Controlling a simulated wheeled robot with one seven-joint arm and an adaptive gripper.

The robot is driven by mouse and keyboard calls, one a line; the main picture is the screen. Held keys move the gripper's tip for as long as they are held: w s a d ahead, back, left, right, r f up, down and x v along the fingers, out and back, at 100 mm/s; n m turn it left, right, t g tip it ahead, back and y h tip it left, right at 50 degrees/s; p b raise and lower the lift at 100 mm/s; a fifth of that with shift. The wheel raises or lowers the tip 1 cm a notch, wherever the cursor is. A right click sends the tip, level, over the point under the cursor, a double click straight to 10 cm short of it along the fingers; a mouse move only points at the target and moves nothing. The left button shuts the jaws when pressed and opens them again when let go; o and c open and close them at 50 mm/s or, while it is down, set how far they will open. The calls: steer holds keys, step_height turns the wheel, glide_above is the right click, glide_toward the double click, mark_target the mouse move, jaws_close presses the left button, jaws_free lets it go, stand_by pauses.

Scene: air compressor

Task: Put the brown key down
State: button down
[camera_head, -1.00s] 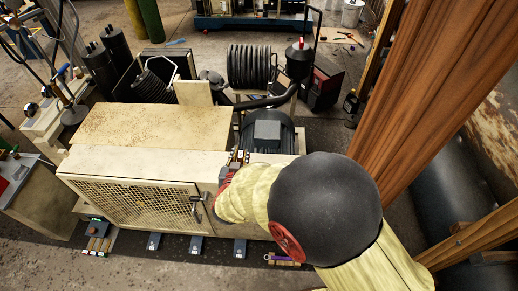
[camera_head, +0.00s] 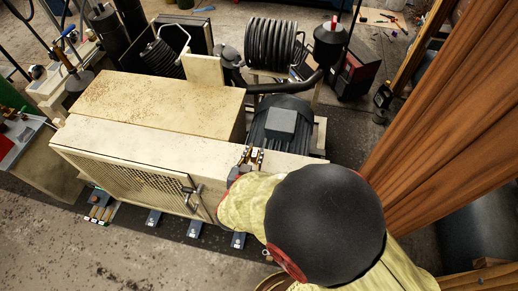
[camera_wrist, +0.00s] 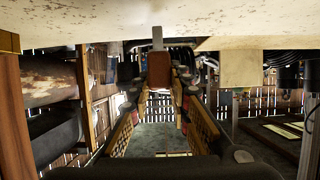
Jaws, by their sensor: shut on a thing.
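The brown key (camera_wrist: 158,70) sits between the fingertips of my gripper (camera_wrist: 158,88) in the wrist view. Its head is a reddish-brown block, and a grey shaft stands out from it toward the beige surface (camera_wrist: 90,18) along the top of that view. In the head view my gripper (camera_head: 250,158) is over the right end of the compressor's beige housing (camera_head: 140,140), near the motor. The key cannot be made out there. I cannot tell whether its shaft touches the beige surface.
The dark ribbed motor (camera_head: 280,124) is just beyond my gripper. A T-shaped handle (camera_head: 193,196) sticks out of the housing's front. A wooden post (camera_head: 455,110) stands close on the right.

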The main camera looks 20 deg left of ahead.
steer(key=shift+s+f, duration=0.15)
steer(key=shift+f, duration=0.1)
steer(key=shift+f, duration=0.15)
steer(key=c, duration=1.7)
jaws_free()
steer(key=shift+o, duration=0.2)
steer(key=shift+s+a+r, duration=0.1)
steer(key=shift+s+r, duration=0.1)
steer(key=shift+r, duration=0.1)
steer(key=p+v, duration=0.2)
steer(key=v, duration=0.9)
steer(key=shift+s, duration=0.3)
steer(key=shift+w+r, duration=0.1)
steer(key=shift+r, duration=0.05)
